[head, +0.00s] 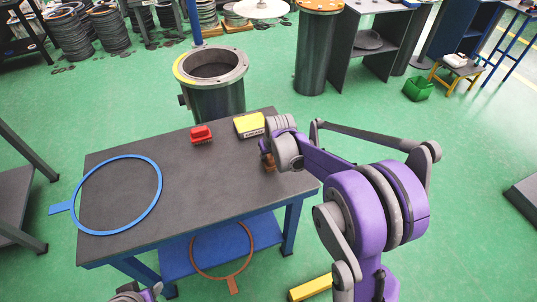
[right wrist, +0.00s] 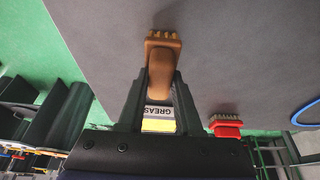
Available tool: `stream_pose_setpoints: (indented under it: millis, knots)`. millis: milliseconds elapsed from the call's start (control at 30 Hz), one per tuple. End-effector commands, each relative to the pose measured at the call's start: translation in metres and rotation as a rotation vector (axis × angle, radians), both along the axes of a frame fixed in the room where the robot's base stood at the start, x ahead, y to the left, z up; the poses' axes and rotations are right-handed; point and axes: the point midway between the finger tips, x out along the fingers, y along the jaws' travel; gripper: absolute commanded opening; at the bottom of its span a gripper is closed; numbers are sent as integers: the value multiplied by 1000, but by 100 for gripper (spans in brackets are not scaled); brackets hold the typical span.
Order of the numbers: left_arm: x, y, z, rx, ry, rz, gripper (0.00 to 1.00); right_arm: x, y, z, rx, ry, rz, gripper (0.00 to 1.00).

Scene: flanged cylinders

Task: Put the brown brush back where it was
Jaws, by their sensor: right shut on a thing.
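The brown brush (head: 269,163) is at the right part of the dark table top, under my right gripper (head: 270,154). In the right wrist view the brown brush (right wrist: 163,52) sits between the two fingers of my right gripper (right wrist: 161,82), which is shut on its handle. Its bristles point away from the gripper toward the grey table top. I cannot tell whether the bristles touch the table. Part of my left arm (head: 136,292) shows at the bottom edge; its fingers are not clearly visible.
The table (head: 200,213) also bears a red brush (head: 201,134), a yellow grease box (head: 249,125) and a blue ring (head: 158,190). A flanged cylinder (head: 214,92) stands behind the table. The table's middle is clear.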

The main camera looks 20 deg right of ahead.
Motion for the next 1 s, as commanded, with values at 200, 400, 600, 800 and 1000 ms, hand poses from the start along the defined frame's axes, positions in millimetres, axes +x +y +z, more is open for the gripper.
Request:
stream_pose_setpoints:
  millis: [200,400,600,800,1000]
  knots:
    - [0,0,-2,0,1,0,50,0,0,-2,0,0,0,63]
    - [0,0,-1,0,1,0,50,0,0,-2,0,0,0,63]
    - [1,0,2,0,-1,0,50,-1,0,6,0,-1,0,63]
    - [1,0,5,0,-2,0,50,-15,1,38,0,0,-1,63]
    - [2,0,8,0,-4,0,50,-31,2,79,0,0,-1,63]
